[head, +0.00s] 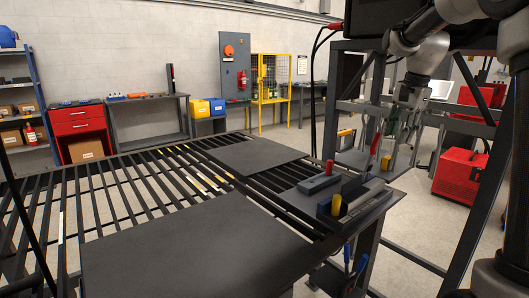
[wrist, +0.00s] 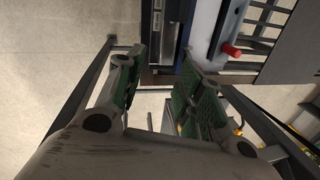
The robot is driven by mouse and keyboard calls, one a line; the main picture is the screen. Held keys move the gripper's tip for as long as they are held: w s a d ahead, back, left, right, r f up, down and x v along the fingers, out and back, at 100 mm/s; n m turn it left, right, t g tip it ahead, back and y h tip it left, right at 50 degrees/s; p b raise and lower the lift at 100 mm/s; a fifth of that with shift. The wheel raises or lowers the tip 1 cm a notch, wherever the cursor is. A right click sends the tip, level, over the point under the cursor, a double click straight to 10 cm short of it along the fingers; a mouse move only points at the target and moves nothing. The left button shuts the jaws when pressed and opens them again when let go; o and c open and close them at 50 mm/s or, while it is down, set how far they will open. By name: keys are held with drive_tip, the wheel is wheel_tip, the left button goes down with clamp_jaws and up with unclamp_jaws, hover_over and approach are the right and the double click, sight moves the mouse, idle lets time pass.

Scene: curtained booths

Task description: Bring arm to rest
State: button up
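My arm comes in from the upper right of the head view. It holds my gripper (head: 392,128) pointing down, beyond the right end of the slatted bench (head: 262,262). In the wrist view the two fingers with green pads stand apart, and my gripper (wrist: 166,78) is open with nothing between the fingers. Past the fingertips the wrist view shows the dark edge of a bench and a red knob (wrist: 231,50). The fingertips look clear of the bench.
A small tool shelf (head: 283,192) with red and yellow pieces sits at the bench's right end. Dark frame posts (head: 343,90) stand close by my gripper. A red case (head: 463,172) is on the floor at right. Open floor (head: 418,205) lies between.

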drive_tip(key=s+a+f+n+t, duration=0.1)
drive_tip(key=s+n, duration=0.5)
drive_tip(key=s, duration=0.9)
drive_tip(key=s+a+f+n+t+h, duration=0.1)
drive_tip(key=s+f+n, duration=0.3)
drive_tip(key=s, duration=1.2)
drive_tip(key=shift+a+n+t, duration=0.3)
drive_tip(key=shift+a+n, duration=0.5)
drive_tip(key=shift+n, duration=0.6)
